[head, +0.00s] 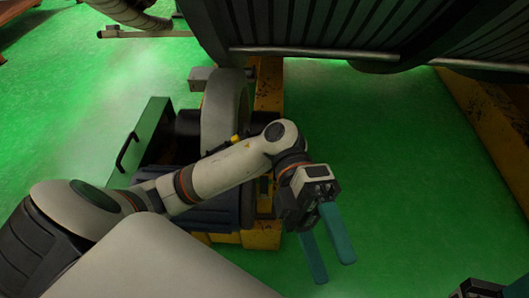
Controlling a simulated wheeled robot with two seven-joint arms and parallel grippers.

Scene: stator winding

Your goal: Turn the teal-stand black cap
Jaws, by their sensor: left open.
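My left gripper (334,270) hangs over the green floor right of the picture's middle. Its two long teal fingers are apart with nothing between them, so it is open and empty. I cannot pick out a teal stand with a black cap in this view. My left arm and body cover part of the scene at lower left.
A large ribbed dark machine (340,28) fills the top. Yellow worn beams (268,88) run on the floor below it. A grey wheel-like ring (224,108) and a green panel with a black handle (148,132) stand behind my left arm. The green floor (410,200) at right is clear.

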